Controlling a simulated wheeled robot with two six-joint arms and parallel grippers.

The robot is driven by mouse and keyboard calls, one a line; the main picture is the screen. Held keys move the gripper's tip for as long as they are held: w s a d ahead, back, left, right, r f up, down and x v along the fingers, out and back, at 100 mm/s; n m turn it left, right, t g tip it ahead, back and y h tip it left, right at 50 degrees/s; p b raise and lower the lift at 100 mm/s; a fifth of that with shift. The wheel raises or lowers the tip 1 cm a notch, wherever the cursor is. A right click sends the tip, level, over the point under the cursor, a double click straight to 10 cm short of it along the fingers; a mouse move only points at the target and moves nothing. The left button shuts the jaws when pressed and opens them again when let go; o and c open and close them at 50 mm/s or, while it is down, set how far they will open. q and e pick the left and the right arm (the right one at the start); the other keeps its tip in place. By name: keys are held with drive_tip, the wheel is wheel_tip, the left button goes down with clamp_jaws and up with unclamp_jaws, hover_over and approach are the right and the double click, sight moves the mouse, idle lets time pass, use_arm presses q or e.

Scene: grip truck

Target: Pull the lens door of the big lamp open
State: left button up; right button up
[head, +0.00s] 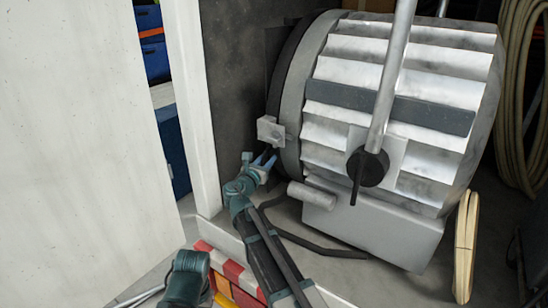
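The big lamp (405,65) has a ribbed silver drum body and sits on a grey base, with its lens end facing left. At that end is a dark round rim (283,75), which looks like the lens door, seen edge-on against a grey band. A small pale metal block (269,130) sticks out from the rim low on the left. My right gripper (264,161) is just below this block, its bluish fingers apart and nothing seen between them. Contact with the lamp cannot be told. My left gripper is not in view. The door's front face is hidden.
A silver yoke bar (396,65) with a black knob (367,167) crosses the lamp. A white panel (80,150) and post (192,100) stand left. A red-and-white striped edge (222,262) lies below. Coiled hose (515,100) hangs right.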

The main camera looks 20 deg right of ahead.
clamp_jaws()
idle(1.4)
